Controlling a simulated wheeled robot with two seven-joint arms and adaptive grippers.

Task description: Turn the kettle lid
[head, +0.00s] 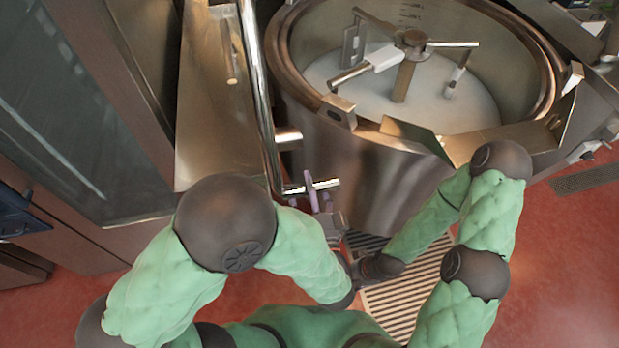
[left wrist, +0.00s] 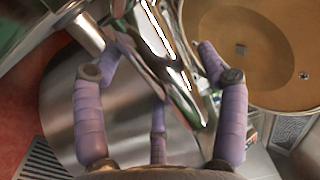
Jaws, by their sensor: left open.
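The large steel mixing kettle (head: 370,165) stands open, with its stirring arms showing inside. A long shiny metal bar (head: 258,95) runs down along its left side, with a short crossbar (head: 312,187) near its lower end. I cannot tell whether this bar is the lid's edge or a handle on it. My left gripper (head: 323,201) is beside the crossbar, below the kettle's left rim. In the left wrist view, its purple fingers (left wrist: 158,100) are spread open, with shiny metal (left wrist: 165,60) passing between and beyond them. I cannot tell whether they touch it. My right gripper's fingers are not visible.
A steel panel (head: 215,110) stands left of the kettle, close to cabinets (head: 75,110). A floor grate (head: 400,295) lies below the kettle. Open red floor (head: 560,265) shows at the right. A brown round surface (left wrist: 260,50) fills the upper right of the left wrist view.

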